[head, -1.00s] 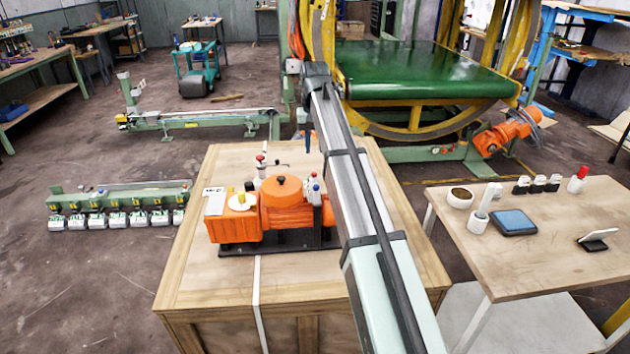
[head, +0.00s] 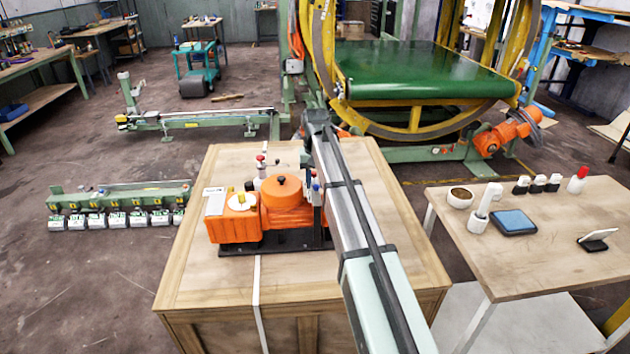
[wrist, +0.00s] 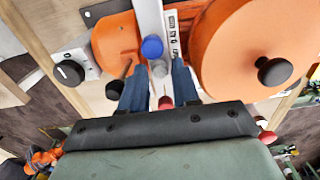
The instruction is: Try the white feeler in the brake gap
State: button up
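The orange brake machine (head: 235,228) sits on a wooden crate, with a round orange cover (wrist: 240,45) and its black knob. In the wrist view, three small capped pieces stand in a row beside the cover: blue (wrist: 152,47), pale grey-white, which looks like the white feeler (wrist: 158,69), and red (wrist: 165,103). My gripper (wrist: 159,72) is open, its blue fingers on either side of the pale cap with gaps visible. Whether its tips are level with that cap is unclear. In the head view, my arm hides part of the machine. I cannot make out the brake gap.
A black-knobbed dial (wrist: 70,72) and a black ball-ended lever (wrist: 117,88) are left of the fingers. The orange cover is close on the right. A side table (head: 540,265) holds a blue-topped device (head: 514,222) and small items. The crate top (head: 205,285) is clear in front.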

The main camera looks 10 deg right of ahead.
grip_shut()
dwell(0.3)
dwell(0.3)
